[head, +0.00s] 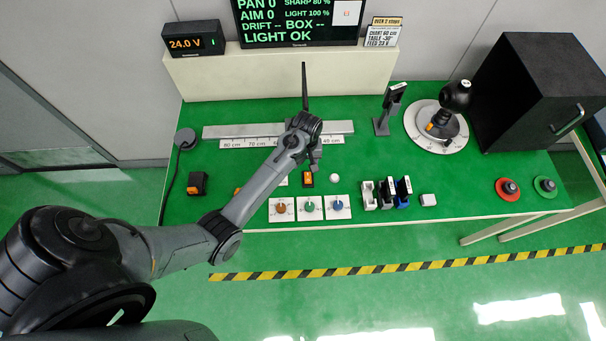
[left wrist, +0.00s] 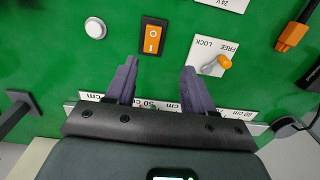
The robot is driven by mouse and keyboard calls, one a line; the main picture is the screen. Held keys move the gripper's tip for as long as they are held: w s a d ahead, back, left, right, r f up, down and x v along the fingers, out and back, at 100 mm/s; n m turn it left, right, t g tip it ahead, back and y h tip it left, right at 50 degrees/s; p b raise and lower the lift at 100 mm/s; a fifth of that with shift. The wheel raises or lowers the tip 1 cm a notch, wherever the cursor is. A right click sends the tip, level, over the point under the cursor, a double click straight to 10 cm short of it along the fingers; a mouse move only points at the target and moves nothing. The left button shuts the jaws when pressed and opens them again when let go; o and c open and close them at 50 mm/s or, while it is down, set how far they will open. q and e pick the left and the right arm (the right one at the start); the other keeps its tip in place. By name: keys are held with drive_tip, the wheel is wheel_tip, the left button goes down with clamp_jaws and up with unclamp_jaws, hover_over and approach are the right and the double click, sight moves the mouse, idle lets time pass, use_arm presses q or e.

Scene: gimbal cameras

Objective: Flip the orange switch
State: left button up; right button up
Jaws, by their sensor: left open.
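The orange rocker switch (head: 307,180) sits in a small black housing on the green table, just in front of my left gripper (head: 316,163). In the left wrist view the switch (left wrist: 152,38) shows its I and O marks. There my left gripper (left wrist: 158,68) is open and empty, its two dark fingers apart. The switch lies beyond the fingertips, closer to the left finger, with no visible contact. An orange lever (left wrist: 224,62) on a white LOCK/FREE plate lies beyond the right finger. My right gripper is not in view.
A white round button (head: 334,178) is beside the switch. Three coloured knobs on white plates (head: 310,214) line the front edge. A metal rail with a scale (head: 240,131) lies behind. A camera on a round base (head: 420,137) and a black box (head: 530,90) stand right.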

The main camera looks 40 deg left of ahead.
sight(308, 175)
use_arm(q)
drive_tip(key=f, duration=0.2)
drive_tip(key=w+f+b, duration=0.1)
drive_tip(key=f, duration=0.5)
drive_tip(key=shift+w+f, duration=0.15)
drive_tip(key=shift+w, duration=0.1)
drive_tip(key=shift+f+b, duration=0.3)
drive_tip(key=shift+f, duration=0.5)
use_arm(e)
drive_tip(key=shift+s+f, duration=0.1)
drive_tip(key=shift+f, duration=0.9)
use_arm(q)
drive_tip(key=shift+c, duration=0.4)
